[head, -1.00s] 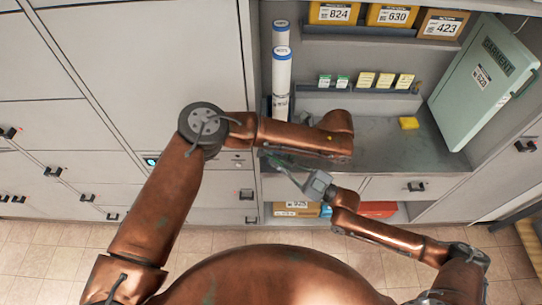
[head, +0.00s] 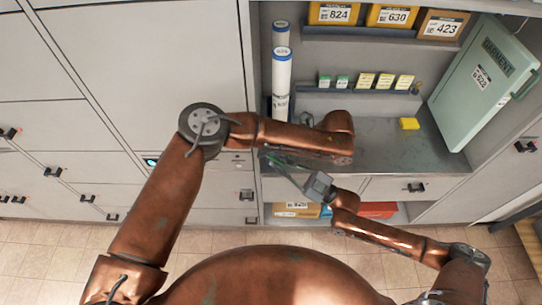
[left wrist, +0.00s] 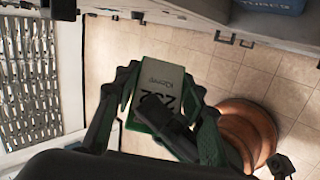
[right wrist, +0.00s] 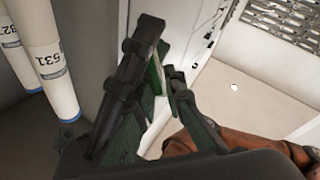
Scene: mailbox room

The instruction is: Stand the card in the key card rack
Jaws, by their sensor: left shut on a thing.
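The card (left wrist: 158,78) is a white plate with black print and a green lower edge. It sits between the fingers of my left gripper (left wrist: 160,85), which is shut on it. A dark finger part lies across the card's lower half there. In the head view the left fingers are mostly hidden by my arm. My right gripper (head: 290,170) is close by, below the left wrist. In the right wrist view its fingers (right wrist: 163,78) lie close together with a pale strip between them; its hold is unclear. A dark ledge (head: 345,91) on the back wall, probably the rack, bears several small green and yellow cards.
White tubes (head: 281,85) stand at the counter's left, near my left forearm. A yellow block (head: 409,123) lies on the grey counter (head: 385,150). A pale green garment case (head: 485,75) leans at the right. Boxes fill the shelf above. The middle of the counter is clear.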

